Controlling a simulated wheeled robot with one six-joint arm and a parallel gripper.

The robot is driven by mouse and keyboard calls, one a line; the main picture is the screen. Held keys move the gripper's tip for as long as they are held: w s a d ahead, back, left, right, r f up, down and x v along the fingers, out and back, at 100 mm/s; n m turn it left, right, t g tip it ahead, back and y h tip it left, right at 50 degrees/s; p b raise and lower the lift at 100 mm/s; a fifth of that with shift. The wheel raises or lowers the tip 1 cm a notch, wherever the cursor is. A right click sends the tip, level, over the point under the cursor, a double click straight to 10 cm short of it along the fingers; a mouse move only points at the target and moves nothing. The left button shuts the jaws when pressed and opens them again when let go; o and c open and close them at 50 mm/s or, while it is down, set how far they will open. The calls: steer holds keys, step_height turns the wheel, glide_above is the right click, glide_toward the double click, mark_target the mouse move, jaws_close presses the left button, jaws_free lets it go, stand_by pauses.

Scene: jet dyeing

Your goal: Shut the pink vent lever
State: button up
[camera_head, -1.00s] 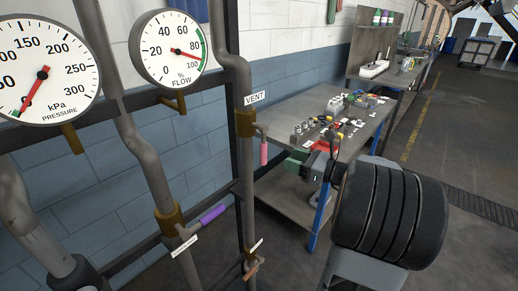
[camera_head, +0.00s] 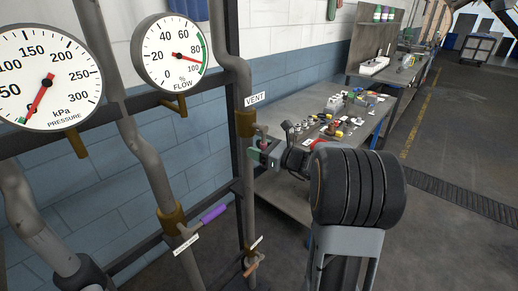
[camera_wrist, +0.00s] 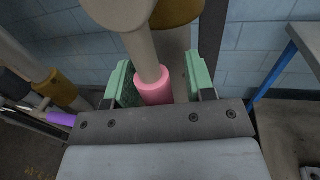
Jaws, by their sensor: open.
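The pink vent lever hangs down from the brass valve (camera_head: 245,123) under the VENT label (camera_head: 255,98). In the wrist view its pink grip (camera_wrist: 155,88) lies between the two green finger pads. My gripper (camera_head: 262,152) is open around the grip, one pad on each side. In the head view the gripper mostly hides the grip.
A purple lever (camera_head: 214,213) sits on the pipe to the left, and an orange lever (camera_head: 254,265) is low on the vent pipe. A pressure gauge (camera_head: 45,75) and a flow gauge (camera_head: 170,52) hang above. A workbench (camera_head: 300,110) with small parts stands behind my arm.

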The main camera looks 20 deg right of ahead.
jaws_close()
stand_by(0.4)
steer(key=shift+d, duration=0.1)
